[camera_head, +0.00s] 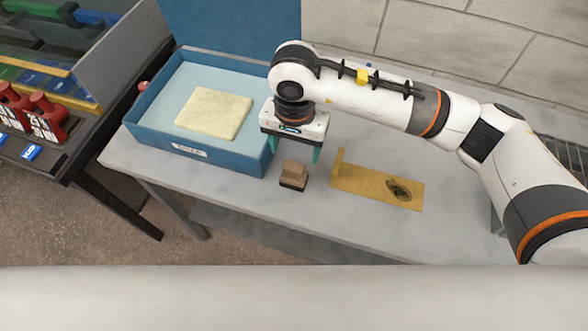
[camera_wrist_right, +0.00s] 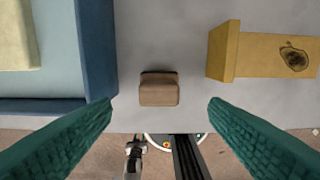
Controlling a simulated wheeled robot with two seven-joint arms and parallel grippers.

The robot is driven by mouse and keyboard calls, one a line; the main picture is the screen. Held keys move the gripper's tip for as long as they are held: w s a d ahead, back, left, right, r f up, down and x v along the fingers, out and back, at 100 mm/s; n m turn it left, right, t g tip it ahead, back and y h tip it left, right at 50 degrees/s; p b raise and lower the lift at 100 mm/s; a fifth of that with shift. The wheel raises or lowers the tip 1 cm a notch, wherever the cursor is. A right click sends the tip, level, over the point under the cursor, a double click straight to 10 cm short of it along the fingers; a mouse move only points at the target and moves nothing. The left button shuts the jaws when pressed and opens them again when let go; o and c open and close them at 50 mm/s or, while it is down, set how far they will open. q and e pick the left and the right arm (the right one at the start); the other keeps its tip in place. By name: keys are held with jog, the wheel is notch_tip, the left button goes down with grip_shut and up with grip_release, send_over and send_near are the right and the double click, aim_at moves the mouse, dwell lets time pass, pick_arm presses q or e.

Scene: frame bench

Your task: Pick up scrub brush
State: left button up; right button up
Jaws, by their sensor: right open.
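The scrub brush (camera_head: 294,174) is a small brown block with a dark base, standing on the grey table between the blue tray and a yellow board. My right gripper (camera_head: 293,150) has green fingers, is open and empty, and hangs above and just behind the brush. In the right wrist view its fingers (camera_wrist_right: 160,106) are spread wide, with nothing between them. My left gripper is not in view.
A blue tray (camera_head: 267,158) with a pale yellow sponge-like slab (camera_head: 214,113) stands to the left. A yellow board (camera_head: 376,187) with a raised end and a dark oval mark lies to the right. A rack with red weights (camera_head: 48,118) stands far left. The table front is clear.

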aim_at(294, 165)
jog(key=shift+f, duration=0.9)
notch_tip(294, 165, down, 5)
jog(key=shift+s+r+p, duration=0.1)
jog(key=shift+s+p, duration=0.05)
jog(key=shift+p, duration=1.1)
jog(key=shift+f, duration=0.35)
jog(key=shift+c, duration=0.6)
jog(key=c, duration=1)
notch_tip(294, 165, up, 9)
jog(key=shift+a+r+b, duration=0.1)
jog(key=shift+b, duration=1.15)
jog(key=shift+r, duration=0.45)
